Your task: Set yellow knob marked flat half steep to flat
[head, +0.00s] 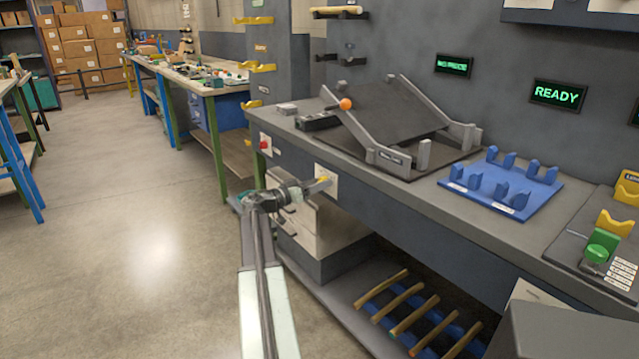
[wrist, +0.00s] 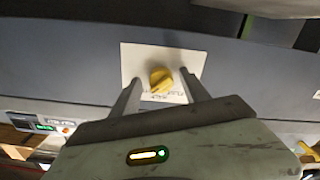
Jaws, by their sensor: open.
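The yellow knob (wrist: 161,80) sits on a pale label plate (wrist: 133,62) on the dark front of the bench. In the wrist view it lies between my two open fingers, near their tips, and its ridge looks slightly tilted. The lettering on the plate is too small and partly hidden to read. In the head view the knob (head: 324,180) shows small at the tip of my gripper (head: 312,186). My gripper (wrist: 158,82) is open with one finger on each side of the knob. I cannot tell whether either finger touches it.
A red button (head: 264,145) is on the bench front to the left. Above stands a tilted dark ramp (head: 385,115) with an orange ball (head: 346,104); a blue rack (head: 505,185) lies to its right. Drawers and a lower shelf with wooden rods (head: 410,315) are below. Floor at left is clear.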

